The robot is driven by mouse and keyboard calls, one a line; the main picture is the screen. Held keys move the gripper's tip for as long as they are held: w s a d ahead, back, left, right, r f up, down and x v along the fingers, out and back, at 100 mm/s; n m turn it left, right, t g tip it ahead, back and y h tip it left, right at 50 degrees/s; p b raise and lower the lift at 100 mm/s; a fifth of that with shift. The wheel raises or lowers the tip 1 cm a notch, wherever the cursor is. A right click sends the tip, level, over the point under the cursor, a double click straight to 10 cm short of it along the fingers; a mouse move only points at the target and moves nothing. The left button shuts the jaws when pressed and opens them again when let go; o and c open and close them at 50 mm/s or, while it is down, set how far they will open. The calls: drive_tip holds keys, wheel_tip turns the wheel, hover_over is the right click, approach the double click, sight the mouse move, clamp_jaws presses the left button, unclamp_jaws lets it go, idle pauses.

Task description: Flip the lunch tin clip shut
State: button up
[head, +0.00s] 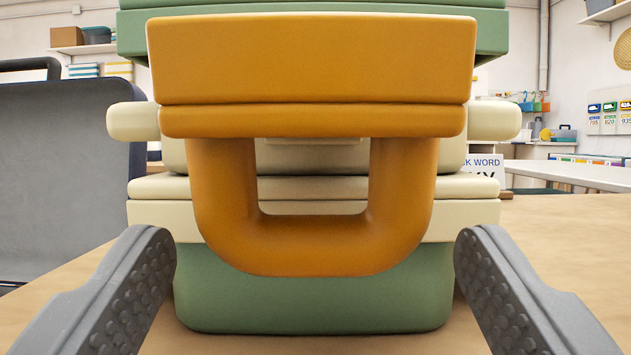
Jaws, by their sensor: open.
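The lunch tin (312,300) fills the middle of the head view, with a green base, cream middle bands and a green top. It stands on a light wooden table. Its orange clip (312,65) faces me, a broad block above with a U-shaped loop hanging below it in front of the cream bands. Whether the clip is latched cannot be told from this angle. My gripper (314,290) is open, one grey studded finger on each side of the tin's lower part. The fingers appear apart from the clip and hold nothing.
A dark grey panel-like object (60,170) stands at the left. The wooden table top (570,240) is clear at the right. Shelves with boxes (80,38) and a white table (575,174) are in the background.

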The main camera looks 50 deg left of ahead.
drive_tip(key=shift+b+x, duration=0.3)
drive_tip(key=shift+x, duration=1)
